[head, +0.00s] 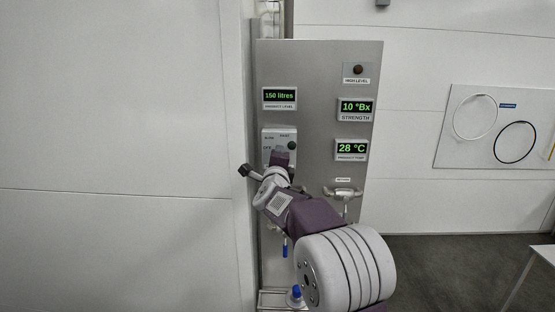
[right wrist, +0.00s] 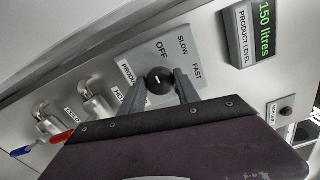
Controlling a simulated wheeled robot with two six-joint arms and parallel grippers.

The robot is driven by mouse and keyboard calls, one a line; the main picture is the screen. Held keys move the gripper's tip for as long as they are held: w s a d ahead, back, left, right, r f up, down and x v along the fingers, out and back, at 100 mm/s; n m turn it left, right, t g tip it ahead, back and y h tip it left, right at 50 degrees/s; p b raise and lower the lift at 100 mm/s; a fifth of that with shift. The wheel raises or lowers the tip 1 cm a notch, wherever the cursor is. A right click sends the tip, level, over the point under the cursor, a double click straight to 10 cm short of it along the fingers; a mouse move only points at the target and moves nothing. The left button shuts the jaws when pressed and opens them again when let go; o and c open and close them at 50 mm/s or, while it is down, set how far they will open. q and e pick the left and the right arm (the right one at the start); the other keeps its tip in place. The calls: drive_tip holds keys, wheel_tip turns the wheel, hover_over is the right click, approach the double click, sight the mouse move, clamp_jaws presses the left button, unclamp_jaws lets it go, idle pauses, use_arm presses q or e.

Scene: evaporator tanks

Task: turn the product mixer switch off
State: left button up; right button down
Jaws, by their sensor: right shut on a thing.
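The product mixer switch plate (head: 269,134) is a grey plate on the steel panel, below the product level display. In the right wrist view the plate (right wrist: 178,36) carries the words OFF, SLOW and FAST around a round black knob (right wrist: 159,80). My right gripper (right wrist: 160,84) has a finger on each side of the knob and is shut on it. The knob has a small white mark, but I cannot tell which word it points to. In the head view my right gripper (head: 281,158) covers the knob. My left gripper is not in view.
Displays on the steel panel (head: 318,62) read 150 litres (head: 279,96), 10 °Bx (head: 356,107) and 28 °C (head: 351,149). A metal valve (head: 343,192) sits lower right. Red (right wrist: 62,136) and blue (right wrist: 23,149) valve handles lie near my gripper. A white wall is at left.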

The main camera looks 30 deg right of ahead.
drive_tip(key=shift+f, duration=0.1)
drive_tip(key=c, duration=1.1)
unclamp_jaws()
drive_tip(key=shift+o, duration=1)
drive_tip(key=shift+d, duration=0.15)
drive_tip(key=b+v, duration=0.2)
drive_tip(key=v, duration=0.7)
drive_tip(key=shift+b, duration=0.3)
